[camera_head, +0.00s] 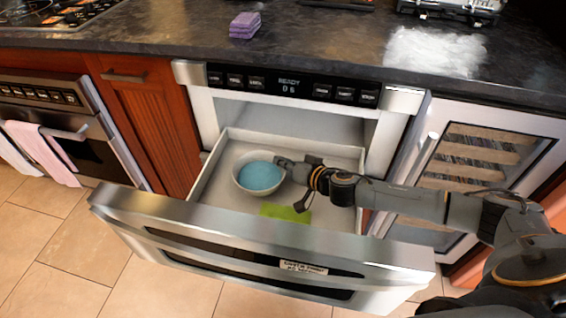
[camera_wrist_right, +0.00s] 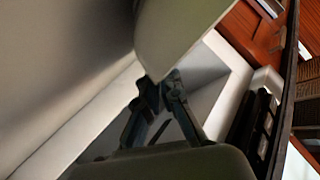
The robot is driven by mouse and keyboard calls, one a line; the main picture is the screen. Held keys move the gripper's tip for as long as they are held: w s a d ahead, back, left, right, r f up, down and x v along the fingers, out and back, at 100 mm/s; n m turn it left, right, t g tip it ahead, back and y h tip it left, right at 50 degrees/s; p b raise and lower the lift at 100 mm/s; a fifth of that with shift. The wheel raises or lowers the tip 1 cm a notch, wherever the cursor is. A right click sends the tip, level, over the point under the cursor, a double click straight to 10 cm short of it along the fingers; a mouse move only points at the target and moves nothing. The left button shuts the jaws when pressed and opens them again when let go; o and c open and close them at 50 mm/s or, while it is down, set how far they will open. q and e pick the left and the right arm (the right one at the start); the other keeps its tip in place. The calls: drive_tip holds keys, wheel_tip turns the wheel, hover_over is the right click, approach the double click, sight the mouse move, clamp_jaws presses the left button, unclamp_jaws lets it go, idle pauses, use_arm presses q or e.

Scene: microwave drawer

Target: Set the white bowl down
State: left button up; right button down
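The white bowl (camera_head: 238,182), with blue contents, is inside the open microwave drawer (camera_head: 222,200), toward its left side. My right gripper (camera_head: 283,164) reaches in from the right and meets the bowl's right rim. In the right wrist view, the fingertips (camera_wrist_right: 160,84) come close together at the edge of the pale bowl (camera_wrist_right: 178,35) and look shut on its rim. The bowl looks roughly level in the head view. I cannot tell whether its base touches the drawer floor. My left gripper is not in view.
The drawer's steel front (camera_head: 250,240) stands out over the tiled floor. Purple sponges (camera_head: 244,25) and a white powdery patch (camera_head: 435,50) are on the dark counter (camera_head: 330,45).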

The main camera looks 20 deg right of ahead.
drive_tip(key=c, duration=1.9)
unclamp_jaws()
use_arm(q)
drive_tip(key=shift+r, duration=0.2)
use_arm(e)
drive_tip(key=o, duration=0.4)
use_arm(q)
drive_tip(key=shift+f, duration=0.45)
use_arm(e)
drive_tip(key=shift+v, duration=6.05)
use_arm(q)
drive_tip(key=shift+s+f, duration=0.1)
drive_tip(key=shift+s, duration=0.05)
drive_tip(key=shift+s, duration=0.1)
